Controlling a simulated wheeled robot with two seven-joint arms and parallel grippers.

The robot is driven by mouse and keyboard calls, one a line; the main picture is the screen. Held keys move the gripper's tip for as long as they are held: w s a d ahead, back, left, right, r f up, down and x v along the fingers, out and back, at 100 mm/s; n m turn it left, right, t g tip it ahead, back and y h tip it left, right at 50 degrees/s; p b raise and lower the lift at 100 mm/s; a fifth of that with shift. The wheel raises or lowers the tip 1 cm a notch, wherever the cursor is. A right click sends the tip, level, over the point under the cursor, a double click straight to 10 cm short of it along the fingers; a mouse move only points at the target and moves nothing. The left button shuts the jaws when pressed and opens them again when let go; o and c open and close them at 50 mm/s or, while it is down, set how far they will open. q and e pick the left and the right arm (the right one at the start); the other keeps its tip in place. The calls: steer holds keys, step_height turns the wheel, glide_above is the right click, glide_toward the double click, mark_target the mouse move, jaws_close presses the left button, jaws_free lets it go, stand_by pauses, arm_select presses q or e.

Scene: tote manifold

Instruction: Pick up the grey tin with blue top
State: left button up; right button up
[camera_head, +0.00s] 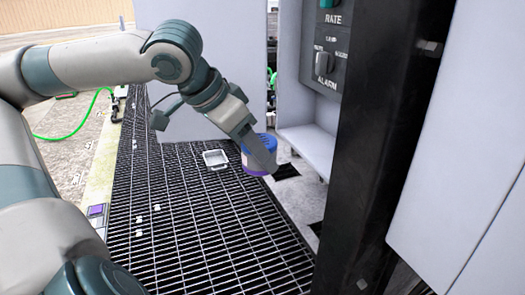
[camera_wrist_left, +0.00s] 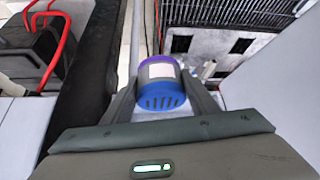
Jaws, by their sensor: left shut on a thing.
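The tin (camera_head: 252,168) has a blue slotted top, a purple band and a pale label. In the head view it is upright near the middle, partly hidden by my left gripper (camera_head: 266,160). In the left wrist view the tin (camera_wrist_left: 160,84) sits between the two fingers of my left gripper (camera_wrist_left: 160,92), with its blue top towards the camera. The left gripper is shut on it. I cannot tell whether its base touches the surface below. My right gripper is not in view.
A small square white dish (camera_head: 215,159) is on the dark grating (camera_head: 190,225) left of the tin. A grey control cabinet (camera_head: 305,147) with an alarm panel (camera_head: 326,62) stands close on the right, beside a black post (camera_head: 385,130). A green hose (camera_head: 75,132) lies far left.

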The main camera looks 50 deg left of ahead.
arm_select(q)
steer(key=shift+s, duration=0.35)
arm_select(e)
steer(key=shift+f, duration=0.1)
arm_select(q)
steer(key=shift+a+f, duration=0.1)
stand_by(0.4)
